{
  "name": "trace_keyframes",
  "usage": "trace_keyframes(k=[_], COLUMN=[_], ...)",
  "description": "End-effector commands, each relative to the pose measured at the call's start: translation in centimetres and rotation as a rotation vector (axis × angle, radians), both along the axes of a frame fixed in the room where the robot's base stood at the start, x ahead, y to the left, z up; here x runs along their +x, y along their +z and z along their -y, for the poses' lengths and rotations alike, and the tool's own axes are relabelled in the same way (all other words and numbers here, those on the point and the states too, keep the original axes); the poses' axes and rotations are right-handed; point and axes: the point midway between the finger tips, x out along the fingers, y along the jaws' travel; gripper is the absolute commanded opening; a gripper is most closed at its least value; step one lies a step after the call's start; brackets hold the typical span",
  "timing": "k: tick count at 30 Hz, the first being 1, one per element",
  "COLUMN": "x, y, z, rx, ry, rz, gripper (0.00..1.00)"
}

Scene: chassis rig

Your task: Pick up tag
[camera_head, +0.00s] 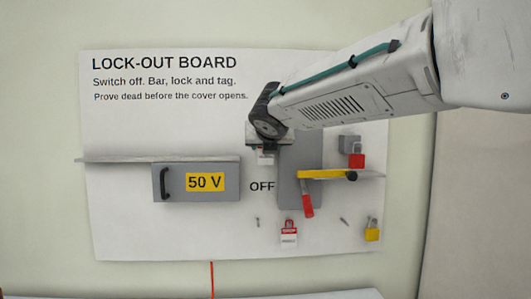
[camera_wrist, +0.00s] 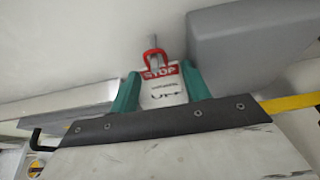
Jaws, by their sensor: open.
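The tag (camera_wrist: 163,88) is white with a red STOP band and a red loop at its top. In the wrist view it stands upright between the two teal fingers of my gripper (camera_wrist: 160,82), with a grey peg at the loop. My gripper is open, one finger on each side of the tag; I cannot tell whether they touch it. In the head view my gripper (camera_head: 265,148) is at the board between the 50 V box and the grey switch plate, and a small white piece shows under it. A similar red-and-white tag-like item (camera_head: 289,233) hangs lower on the board.
The lock-out board (camera_head: 130,225) carries the 50 V box (camera_head: 225,194) under a shelf (camera_head: 120,159). On the right are the grey switch plate (camera_head: 313,150), a yellow bar (camera_head: 320,174), a red handle (camera_head: 307,205), a red padlock (camera_head: 357,161) and a yellow padlock (camera_head: 372,234).

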Motion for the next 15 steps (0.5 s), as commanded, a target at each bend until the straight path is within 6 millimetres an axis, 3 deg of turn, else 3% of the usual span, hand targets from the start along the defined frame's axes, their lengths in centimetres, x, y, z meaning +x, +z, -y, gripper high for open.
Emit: trace_keyframes(k=[5,8,15], x=[-0.02,-0.03,-0.05], y=[0.04,0.03,0.02], z=[0.0,-0.01,-0.01], rx=[0.001,0.001,0.001], ry=[0.0,0.0,0.0], rz=[0.0,0.0,0.0], gripper=[0.47,0.2,0.2])
